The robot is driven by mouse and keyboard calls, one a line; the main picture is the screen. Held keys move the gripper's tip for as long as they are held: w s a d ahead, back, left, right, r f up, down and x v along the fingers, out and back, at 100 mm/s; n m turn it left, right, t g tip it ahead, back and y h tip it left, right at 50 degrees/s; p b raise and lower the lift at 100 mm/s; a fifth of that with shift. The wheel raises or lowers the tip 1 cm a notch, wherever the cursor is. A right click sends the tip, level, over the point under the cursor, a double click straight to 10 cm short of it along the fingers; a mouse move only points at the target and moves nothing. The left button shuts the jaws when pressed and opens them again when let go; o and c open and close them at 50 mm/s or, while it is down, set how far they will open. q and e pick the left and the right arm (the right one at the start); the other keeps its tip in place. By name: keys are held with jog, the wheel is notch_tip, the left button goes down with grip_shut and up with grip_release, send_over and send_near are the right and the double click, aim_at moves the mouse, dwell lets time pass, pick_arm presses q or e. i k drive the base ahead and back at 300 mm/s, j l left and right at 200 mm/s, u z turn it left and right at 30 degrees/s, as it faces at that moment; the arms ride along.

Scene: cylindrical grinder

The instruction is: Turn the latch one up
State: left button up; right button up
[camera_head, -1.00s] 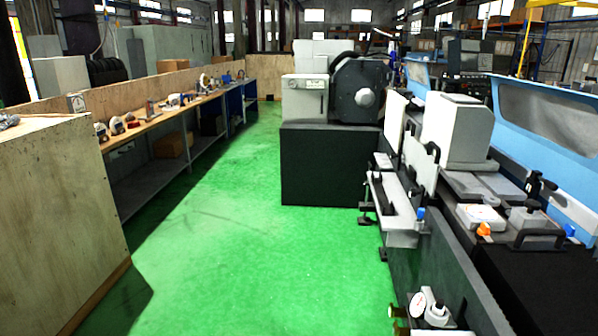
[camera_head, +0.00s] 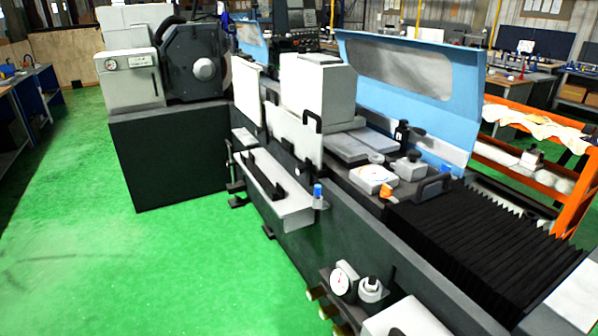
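The cylindrical grinder (camera_head: 270,215) fills the middle and right of the head view. I cannot tell which part is latch one. Small levers and knobs on the machine include an orange one (camera_head: 386,190) on the table, a blue one (camera_head: 318,191) at the end of the grey front tray, and a black upright lever (camera_head: 402,133) behind the table blocks. A white dial gauge (camera_head: 341,282) and a knob (camera_head: 371,284) sit low on the front face. Neither of my grippers is in view.
Green floor (camera_head: 120,250) is clear along the machine's front at left. A blue guard with a window (camera_head: 408,70) stands behind the table. Black bellows (camera_head: 465,235) cover the right end. An orange rack (camera_head: 535,160) stands at far right.

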aim_at(300, 168)
jog(key=i+j+u, duration=0.1)
jog(key=i, duration=0.25)
jog(key=i+j+u, duration=0.1)
jog(key=i+j, duration=0.35)
jog(key=i, duration=0.3)
jog(key=u, duration=0.05)
